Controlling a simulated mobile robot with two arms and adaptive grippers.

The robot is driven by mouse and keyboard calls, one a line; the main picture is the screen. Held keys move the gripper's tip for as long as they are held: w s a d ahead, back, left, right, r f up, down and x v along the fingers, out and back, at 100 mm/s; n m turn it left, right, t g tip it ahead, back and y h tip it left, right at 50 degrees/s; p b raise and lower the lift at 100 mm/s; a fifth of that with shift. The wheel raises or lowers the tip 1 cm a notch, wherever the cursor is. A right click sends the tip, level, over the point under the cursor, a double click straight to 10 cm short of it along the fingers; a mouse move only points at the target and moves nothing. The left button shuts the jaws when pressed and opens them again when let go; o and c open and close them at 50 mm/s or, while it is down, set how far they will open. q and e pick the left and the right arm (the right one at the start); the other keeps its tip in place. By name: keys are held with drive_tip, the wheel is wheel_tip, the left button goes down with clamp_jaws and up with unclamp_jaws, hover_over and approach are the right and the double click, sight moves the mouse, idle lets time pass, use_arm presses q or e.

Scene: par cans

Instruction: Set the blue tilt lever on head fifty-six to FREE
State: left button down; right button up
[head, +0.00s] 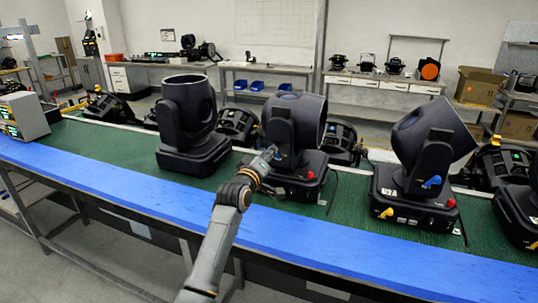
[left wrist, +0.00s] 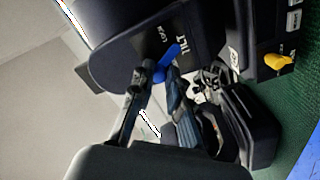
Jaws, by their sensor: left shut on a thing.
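The moving-head light (head: 296,125) in the middle of the bench has my left gripper (head: 271,152) at its near side arm. In the left wrist view, its blue tilt lever (left wrist: 170,58) stands out from the dark arm below the printed words TILT and LOCK. The left gripper (left wrist: 158,73) is shut on this lever, one fingertip on each side. The lever is slanted in the picture, its blue tip showing past the fingers. In the head view the gripper hides most of it. The head's number plate (left wrist: 234,57) is too small to read. My right gripper is not in view.
A yellow lever (left wrist: 279,61) is on the same light's base. Another light (head: 432,150) with its own blue lever (head: 432,182) stands to the right, and one (head: 187,120) to the left. The blue front strip (head: 130,183) of the bench is clear.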

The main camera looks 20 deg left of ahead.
use_arm(q)
drive_tip(key=c, duration=1.3)
unclamp_jaws()
drive_tip(key=shift+a, duration=0.1)
drive_tip(key=s, duration=1.2)
drive_tip(key=shift+a, duration=0.2)
